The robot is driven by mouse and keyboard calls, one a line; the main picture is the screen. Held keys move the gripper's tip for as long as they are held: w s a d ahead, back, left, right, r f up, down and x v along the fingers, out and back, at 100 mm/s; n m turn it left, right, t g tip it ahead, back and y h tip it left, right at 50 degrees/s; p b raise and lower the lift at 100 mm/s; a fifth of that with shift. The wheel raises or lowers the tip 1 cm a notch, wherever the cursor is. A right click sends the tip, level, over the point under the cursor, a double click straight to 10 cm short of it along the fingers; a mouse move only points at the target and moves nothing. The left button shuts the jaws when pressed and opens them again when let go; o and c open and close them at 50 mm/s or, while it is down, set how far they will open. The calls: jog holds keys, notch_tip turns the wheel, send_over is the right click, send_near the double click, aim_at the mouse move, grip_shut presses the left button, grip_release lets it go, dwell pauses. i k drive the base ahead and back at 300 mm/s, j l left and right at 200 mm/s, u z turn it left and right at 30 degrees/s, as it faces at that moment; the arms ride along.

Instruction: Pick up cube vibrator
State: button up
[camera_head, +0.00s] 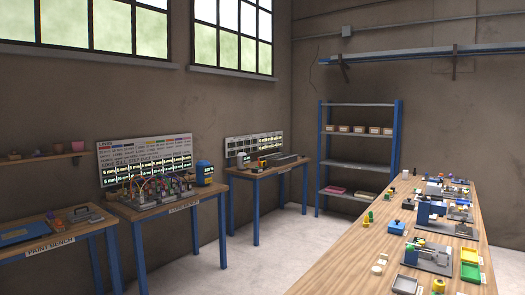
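My gripper is not in view. I cannot tell for sure which thing is the cube vibrator. A small blue block with a light top (396,227) sits on the long wooden table (340,262) at the right, near its middle. A larger blue box-shaped device (204,172) stands on the middle bench by the left wall. Both are far off and small, so their details are unclear.
The long table also holds blue-and-grey machines (428,213), a green tray (470,273) and several small parts. Left are the paint bench (40,250), the middle bench (165,208) and a back bench (265,171). Blue shelving (355,165) stands behind. Floor between is clear.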

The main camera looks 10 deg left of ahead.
aim_at(262, 162)
jog(key=u, duration=0.2)
jog(key=i+j+u, duration=0.15)
jog(key=j, duration=0.2)
jog(key=j+u, duration=0.15)
jog(key=j, duration=0.2)
jog(key=i+j+u, duration=0.25)
jog(key=j, duration=0.35)
jog(key=i+j+u, duration=0.85)
jog(key=i+u, duration=0.15)
jog(key=i, duration=0.25)
jog(key=i+z, duration=0.45)
jog(key=i+j+z, duration=0.15)
jog(key=i+z, duration=0.25)
jog(key=i, duration=0.15)
jog(key=i+l+z, duration=0.2)
jog(key=i+z, duration=0.2)
jog(key=i+l+z, duration=0.15)
jog(key=i+z, duration=0.65)
jog(key=i+j+z, duration=0.1)
jog(key=i+z, duration=0.15)
jog(key=z, duration=0.15)
jog(key=i+l, duration=0.1)
jog(key=i, duration=1.65)
jog(key=i+u, duration=0.25)
jog(key=i, duration=0.65)
jog(key=i+u, duration=0.2)
jog(key=i, duration=0.65)
